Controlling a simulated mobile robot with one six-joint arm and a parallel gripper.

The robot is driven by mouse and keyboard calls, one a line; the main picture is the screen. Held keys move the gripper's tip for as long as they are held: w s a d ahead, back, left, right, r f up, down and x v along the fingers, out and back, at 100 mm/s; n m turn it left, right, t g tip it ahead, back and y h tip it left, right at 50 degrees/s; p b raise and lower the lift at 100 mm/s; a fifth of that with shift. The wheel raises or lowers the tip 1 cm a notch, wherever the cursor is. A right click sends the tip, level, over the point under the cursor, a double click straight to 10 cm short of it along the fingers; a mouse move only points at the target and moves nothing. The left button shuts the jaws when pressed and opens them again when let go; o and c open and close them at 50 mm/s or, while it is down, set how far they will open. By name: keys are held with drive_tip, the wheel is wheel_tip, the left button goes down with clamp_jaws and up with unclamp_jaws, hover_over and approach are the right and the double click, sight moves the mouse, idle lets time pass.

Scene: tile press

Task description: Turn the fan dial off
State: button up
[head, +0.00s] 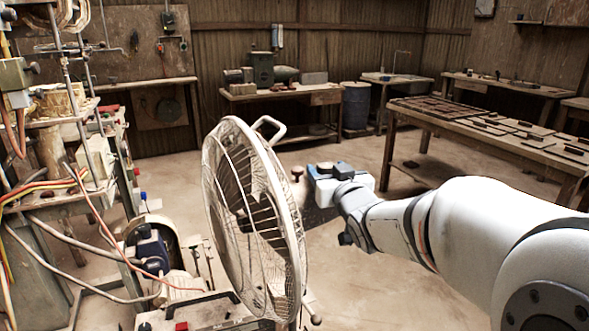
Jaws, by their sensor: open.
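A large round wire-caged fan (255,222) stands at the centre of the head view, its cage tilted and seen nearly side-on. A carrying handle (271,128) sticks up at its top. I cannot make out the fan dial. My gripper (318,188) is just right of the fan cage, apart from it in the picture. It is open and no object shows in it. Its fingers are small and partly hidden by the wrist. A small brown round-topped thing (297,174) shows between the cage and my gripper; I cannot tell what it is.
Machinery with loose cables (60,195) crowds the left, with a blue-grey motor (150,245) close to the fan. A long wooden table (480,142) with dark tile moulds stands at right. A workbench (285,92) and a blue barrel (356,105) stand behind. Bare floor lies between.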

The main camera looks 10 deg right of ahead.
drive_tip(key=shift+w+a, duration=0.15)
drive_tip(key=shift+w, duration=0.75)
drive_tip(key=shift+c, duration=0.3)
drive_tip(key=c, duration=0.9)
